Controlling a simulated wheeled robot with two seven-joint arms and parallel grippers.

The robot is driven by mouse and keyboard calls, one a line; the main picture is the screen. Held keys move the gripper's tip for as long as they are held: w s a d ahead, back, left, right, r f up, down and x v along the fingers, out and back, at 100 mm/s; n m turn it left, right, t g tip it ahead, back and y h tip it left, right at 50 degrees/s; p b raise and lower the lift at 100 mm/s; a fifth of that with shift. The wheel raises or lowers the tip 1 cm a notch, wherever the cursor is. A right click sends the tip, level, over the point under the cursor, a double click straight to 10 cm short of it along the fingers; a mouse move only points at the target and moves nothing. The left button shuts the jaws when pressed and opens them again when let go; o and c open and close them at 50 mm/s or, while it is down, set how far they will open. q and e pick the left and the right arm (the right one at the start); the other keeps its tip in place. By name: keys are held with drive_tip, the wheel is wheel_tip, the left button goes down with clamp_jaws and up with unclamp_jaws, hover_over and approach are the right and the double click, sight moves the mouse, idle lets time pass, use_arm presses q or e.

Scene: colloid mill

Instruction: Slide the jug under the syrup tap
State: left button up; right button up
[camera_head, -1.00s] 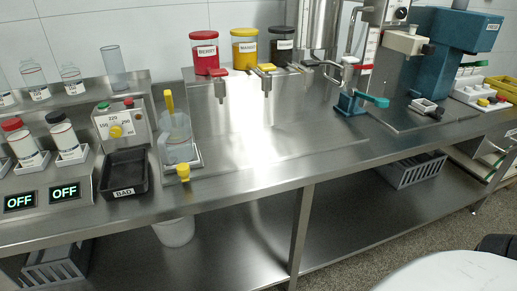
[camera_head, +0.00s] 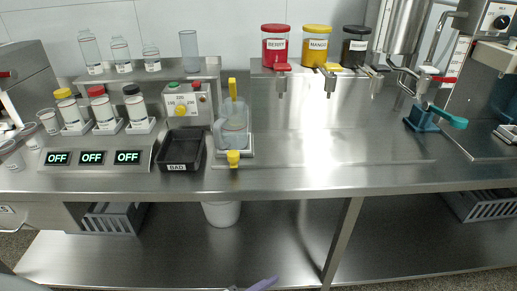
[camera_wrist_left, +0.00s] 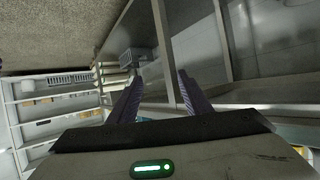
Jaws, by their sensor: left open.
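The syrup taps hang under a red berry jar (camera_head: 275,45), a yellow mango jar (camera_head: 316,45) and a dark jar (camera_head: 355,46), to the right of the jug and further back. My left gripper (camera_wrist_left: 160,95) is open and empty; a purple finger (camera_head: 263,284) shows at the bottom of the head view, below the counter front. My right gripper is out of view.
A black tray marked BAD (camera_head: 181,151) sits left of the jug. A control box (camera_head: 188,102) stands behind the tray. Bare counter (camera_head: 320,148) extends right of the jug, up to a blue clamp with a teal handle (camera_head: 447,117). A white bucket (camera_head: 222,213) is below.

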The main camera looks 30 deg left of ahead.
use_arm(q)
drive_tip(key=w+d+r+m+t+h, duration=0.35)
drive_tip(key=w+r, duration=0.35)
drive_tip(key=r, duration=0.3)
drive_tip(key=s+d+r+m+g+h+p, duration=0.1)
drive_tip(key=s+d+r+m+g+h, duration=0.1)
drive_tip(key=d+r+m+g+h, duration=0.6)
drive_tip(key=s+d+r+m+g+h+p, duration=0.15)
drive_tip(key=d+r+m+g+h, duration=0.25)
drive_tip(key=d+r+m, duration=0.5)
drive_tip(key=m+y+p, duration=0.1)
drive_tip(key=m+y, duration=0.2)
drive_tip(key=y, duration=2)
approach(233, 154)
drive_tip(key=shift+g+h, duration=0.25)
drive_tip(key=x, duration=0.2)
drive_tip(key=p+x, duration=0.1)
drive_tip(key=x, duration=0.5)
drive_tip(key=shift+w+a+p, duration=0.25)
drive_tip(key=shift+w+p, duration=0.1)
drive_tip(key=shift+w, duration=0.05)
